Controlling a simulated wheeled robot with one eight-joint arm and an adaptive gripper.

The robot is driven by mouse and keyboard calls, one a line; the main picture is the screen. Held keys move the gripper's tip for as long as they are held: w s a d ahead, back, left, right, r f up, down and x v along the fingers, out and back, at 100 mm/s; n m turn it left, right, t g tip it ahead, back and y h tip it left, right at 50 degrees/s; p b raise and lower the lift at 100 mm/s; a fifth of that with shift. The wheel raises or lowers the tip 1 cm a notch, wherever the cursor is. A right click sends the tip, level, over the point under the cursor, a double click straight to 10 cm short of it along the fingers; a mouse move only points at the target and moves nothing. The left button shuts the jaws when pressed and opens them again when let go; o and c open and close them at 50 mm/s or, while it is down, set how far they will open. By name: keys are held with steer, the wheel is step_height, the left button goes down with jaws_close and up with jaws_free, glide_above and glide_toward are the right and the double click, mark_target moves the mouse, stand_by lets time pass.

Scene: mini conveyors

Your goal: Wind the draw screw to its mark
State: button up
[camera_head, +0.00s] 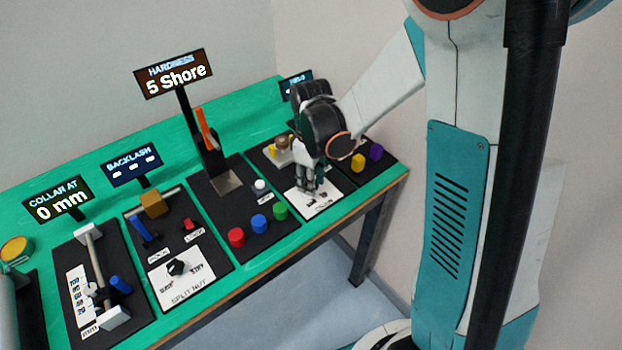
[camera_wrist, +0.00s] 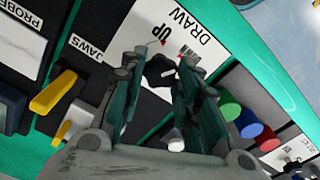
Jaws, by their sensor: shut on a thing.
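My gripper (camera_head: 307,188) points down at the right-hand station, over a white plate (camera_head: 318,200). In the wrist view the plate (camera_wrist: 205,28) reads DRAW and UP, with a small red patch beside UP. A black knob (camera_wrist: 160,71) with a light pointer line sits on the plate between my fingertips (camera_wrist: 160,78). My gripper is shut on this knob. In the head view my gripper hides the knob.
In the wrist view a yellow lever (camera_wrist: 53,92) lies near the JAWS label. Red (camera_head: 236,237), blue (camera_head: 259,223) and green (camera_head: 280,211) buttons stand just left of the plate. Yellow (camera_head: 358,162) and purple (camera_head: 376,152) buttons are right. The HARDNESS display (camera_head: 173,74) reads 5 Shore.

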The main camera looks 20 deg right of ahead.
steer(key=o, duration=1.1)
steer(key=shift+c, duration=0.2)
step_height(320, 180, up, 12)
stand_by(0.3)
steer(key=s+r+m+t, duration=0.3)
steer(key=s+m, duration=0.1)
steer(key=s, duration=0.3)
steer(key=s+r+m+t, duration=0.3)
steer(key=s+m+t, duration=0.1)
steer(key=s, duration=0.4)
steer(key=shift+s+d+r+m, duration=0.15)
steer(key=shift+s+r+m, duration=0.15)
steer(key=shift+r, duration=0.05)
